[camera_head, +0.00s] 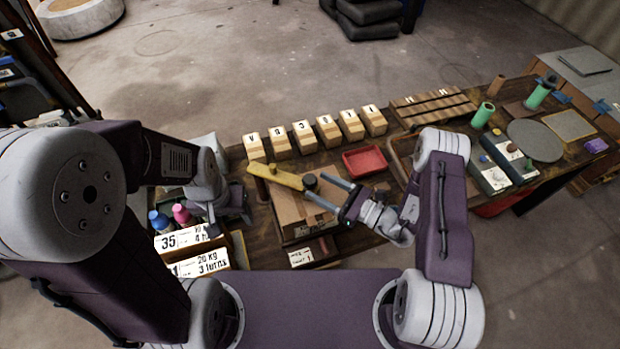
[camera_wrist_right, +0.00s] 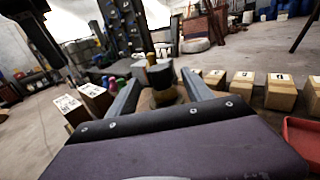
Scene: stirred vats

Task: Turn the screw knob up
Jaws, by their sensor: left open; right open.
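Several lettered wooden blocks (camera_head: 304,136) stand in a row behind. A red tray (camera_head: 364,161) lies right of the knob. Blue (camera_head: 160,220) and pink (camera_head: 182,214) bottles and labelled boxes (camera_head: 198,264) are near my left gripper. Green cylinders (camera_head: 483,114) stand far right.

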